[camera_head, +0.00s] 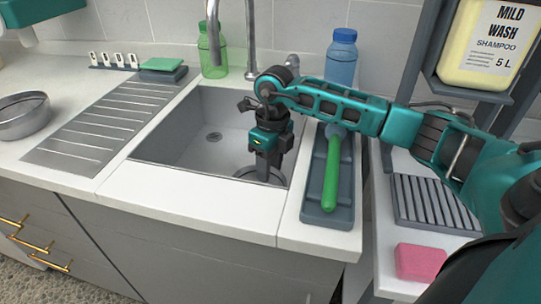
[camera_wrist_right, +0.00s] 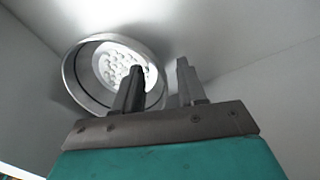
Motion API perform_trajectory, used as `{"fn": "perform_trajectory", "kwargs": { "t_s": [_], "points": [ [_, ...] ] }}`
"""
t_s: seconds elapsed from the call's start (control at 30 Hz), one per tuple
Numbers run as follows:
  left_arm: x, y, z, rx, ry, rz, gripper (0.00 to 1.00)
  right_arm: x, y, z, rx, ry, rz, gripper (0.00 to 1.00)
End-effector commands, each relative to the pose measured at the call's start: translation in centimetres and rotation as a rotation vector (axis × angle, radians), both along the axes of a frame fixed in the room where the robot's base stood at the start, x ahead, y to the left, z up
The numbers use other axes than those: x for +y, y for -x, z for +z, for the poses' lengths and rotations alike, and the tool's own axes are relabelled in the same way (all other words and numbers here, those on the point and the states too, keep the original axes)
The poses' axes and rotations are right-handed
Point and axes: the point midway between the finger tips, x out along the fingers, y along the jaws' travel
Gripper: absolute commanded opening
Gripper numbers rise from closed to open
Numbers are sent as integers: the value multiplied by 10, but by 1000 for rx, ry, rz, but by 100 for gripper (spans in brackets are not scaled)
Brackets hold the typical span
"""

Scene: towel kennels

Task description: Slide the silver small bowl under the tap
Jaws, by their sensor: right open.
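The silver small bowl (camera_head: 246,172) sits on the sink floor near the front right corner, partly hidden behind my right gripper (camera_head: 266,178). My right gripper points down into the sink. In the right wrist view the bowl (camera_wrist_right: 72,78) shows a round rim and a dotted bottom. The right gripper's fingers (camera_wrist_right: 160,68) are apart there; one overlaps the bowl and the other shows just outside its right rim. I cannot tell whether they touch it. The tap (camera_head: 251,40) rises behind the sink, with its spout end (camera_head: 213,40) hanging above the back. My left gripper is out of view.
A larger metal bowl (camera_head: 22,122) stands on the left counter. A green bottle (camera_head: 214,60) and a blue bottle (camera_head: 341,62) stand behind; a tray (camera_head: 318,214) holds a green-handled tool.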

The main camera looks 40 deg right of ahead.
Motion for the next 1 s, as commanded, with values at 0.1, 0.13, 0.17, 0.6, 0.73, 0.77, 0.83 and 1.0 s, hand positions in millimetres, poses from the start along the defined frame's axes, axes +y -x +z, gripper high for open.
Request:
{"fn": "perform_trajectory", "kwargs": {
  "t_s": [0.1,0.13,0.17,0.6,0.73,0.77,0.83,1.0],
  "points": [
    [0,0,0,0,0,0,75,0,0,-2,0,0,0,41],
    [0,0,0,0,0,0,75,0,0,-2,0,0,0,41],
    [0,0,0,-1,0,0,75,0,0,-2,0,0,0,41],
    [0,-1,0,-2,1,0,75,0,0,-2,1,0,0,12],
    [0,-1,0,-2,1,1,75,0,0,-2,1,1,0,0],
    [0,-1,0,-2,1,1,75,0,0,-2,1,1,-1,0],
    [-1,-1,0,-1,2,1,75,0,0,-2,1,1,-1,0],
    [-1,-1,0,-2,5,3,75,0,0,-2,2,2,-1,0]
  ]
}}
